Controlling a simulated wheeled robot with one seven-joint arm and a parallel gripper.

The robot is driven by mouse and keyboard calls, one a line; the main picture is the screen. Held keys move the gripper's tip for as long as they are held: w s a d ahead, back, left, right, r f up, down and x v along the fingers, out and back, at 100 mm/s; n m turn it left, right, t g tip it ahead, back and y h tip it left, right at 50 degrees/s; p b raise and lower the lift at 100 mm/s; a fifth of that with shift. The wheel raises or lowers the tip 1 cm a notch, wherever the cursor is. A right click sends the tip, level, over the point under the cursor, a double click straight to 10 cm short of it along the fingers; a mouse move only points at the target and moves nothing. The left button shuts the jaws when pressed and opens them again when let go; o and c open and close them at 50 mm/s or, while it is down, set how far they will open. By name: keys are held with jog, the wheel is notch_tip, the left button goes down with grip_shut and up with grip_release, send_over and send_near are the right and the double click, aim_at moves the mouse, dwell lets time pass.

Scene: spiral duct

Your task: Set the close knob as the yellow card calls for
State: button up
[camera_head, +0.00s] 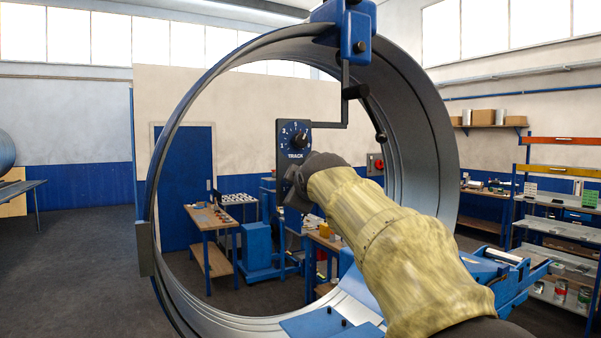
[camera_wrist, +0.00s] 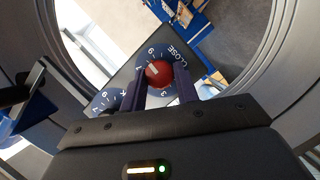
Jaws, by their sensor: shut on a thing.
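The close knob (camera_wrist: 158,74) is round and red, on a dark dial plate lettered CLOSE (camera_wrist: 178,56), seen turned in the wrist view. A pale mark on the knob points up and left; the exact number it meets is unclear. My gripper (camera_wrist: 158,82) is shut on the knob, one finger on each side. In the head view my gripper (camera_head: 298,185) covers the lower part of the hanging panel (camera_head: 283,140), hiding the knob. Above it the TRACK dial (camera_head: 300,136) shows a black knob. No yellow card can be made out in either view.
A large metal duct ring (camera_head: 425,130) surrounds my arm and the panel. A blue bracket (camera_head: 352,30) with a bent rod carries the panel. A workbench (camera_head: 212,218) and a blue machine (camera_head: 258,246) stand beyond. Shelves (camera_head: 560,215) are at right. Open floor lies at left.

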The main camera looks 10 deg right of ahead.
jog(key=shift+m+g+p, duration=0.5)
jog(key=shift+m+p, duration=0.2)
jog(key=shift+m, duration=0.2)
jog(key=shift+y, duration=0.4)
jog(key=o, duration=1)
jog(key=shift+c, duration=0.2)
jog(key=b+v, duration=0.7)
jog(key=v, duration=1)
jog(key=shift+s, duration=0.2)
